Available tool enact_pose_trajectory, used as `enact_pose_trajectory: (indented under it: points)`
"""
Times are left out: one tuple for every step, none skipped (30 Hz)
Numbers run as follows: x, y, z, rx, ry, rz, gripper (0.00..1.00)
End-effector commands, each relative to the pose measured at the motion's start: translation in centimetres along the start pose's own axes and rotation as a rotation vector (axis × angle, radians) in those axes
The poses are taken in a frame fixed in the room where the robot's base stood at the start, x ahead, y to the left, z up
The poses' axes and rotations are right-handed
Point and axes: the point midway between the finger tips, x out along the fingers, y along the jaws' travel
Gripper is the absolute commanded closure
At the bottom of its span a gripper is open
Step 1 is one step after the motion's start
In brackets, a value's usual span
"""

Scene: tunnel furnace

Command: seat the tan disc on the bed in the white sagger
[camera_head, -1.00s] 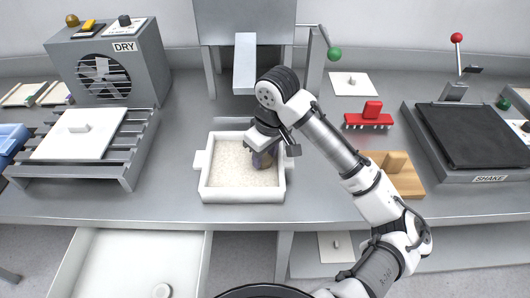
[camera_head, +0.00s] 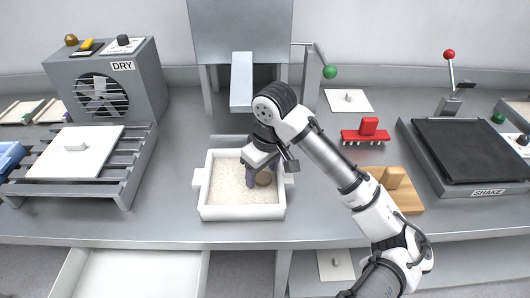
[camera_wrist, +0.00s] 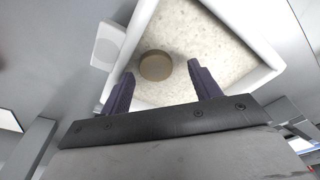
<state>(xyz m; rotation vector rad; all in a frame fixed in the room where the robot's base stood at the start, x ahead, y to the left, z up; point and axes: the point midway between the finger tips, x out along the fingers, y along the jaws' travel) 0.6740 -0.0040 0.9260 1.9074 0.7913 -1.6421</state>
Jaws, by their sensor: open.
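The white sagger (camera_head: 241,212) is a square tray with side lugs on the bench, filled with a pale grainy bed (camera_head: 225,185). The tan disc (camera_head: 264,178) lies on the bed toward the right side, partly behind my gripper in the head view. In the wrist view the whole disc (camera_wrist: 156,65) shows flat on the bed near a wall. My gripper (camera_wrist: 158,85) is open, with its two dark purple fingers apart and the disc beyond and between them. In the head view my gripper (camera_head: 251,178) is over the sagger beside the disc.
A grey fan box marked DRY (camera_head: 110,85) and a slatted rack with a white plate (camera_head: 75,152) stand left. A red brush-like tool (camera_head: 366,132), a wooden block (camera_head: 396,180) and a SHAKE plate (camera_head: 468,150) stand right. A grey chute (camera_head: 241,82) hangs behind the sagger.

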Motion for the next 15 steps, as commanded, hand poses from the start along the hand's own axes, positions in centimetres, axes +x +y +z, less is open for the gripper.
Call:
enact_pose_trajectory:
  points:
    - [-0.9, 0.1, 0.0, 0.001, 0.0, 0.006, 0.37]
    - [-1.5, 0.1, 0.0, 0.0, 0.0, 0.007, 0.37]
    - [-2.3, 0.1, 0.0, 0.001, 0.0, 0.008, 0.37]
    - [-2.9, 0.1, 0.0, 0.001, -0.001, 0.009, 0.37]
    - [-3.6, 0.1, 0.0, 0.0, -0.001, 0.008, 0.37]
    - [-4.5, 0.1, 0.0, -0.001, 0.0, 0.009, 0.37]
    - [-5.2, 0.1, 0.0, 0.0, 0.0, 0.009, 0.37]
    - [-5.8, 0.1, 0.0, 0.0, 0.0, 0.008, 0.37]
    - [-6.7, 0.1, 0.0, 0.0, 0.0, 0.008, 0.37]
    - [-7.3, 0.1, 0.0, 0.0, 0.0, 0.008, 0.37]
    - [-8.0, 0.0, 0.0, -0.001, 0.0, 0.007, 0.37]
    - [-8.7, 0.1, 0.0, 0.0, 0.0, 0.006, 0.37]
    - [-9.2, 0.0, 0.0, 0.0, 0.0, 0.006, 0.37]
    - [-9.8, 0.0, 0.0, 0.0, 0.001, 0.006, 0.37]
    - [-10.4, 0.0, 0.0, 0.0, 0.0, 0.006, 0.37]
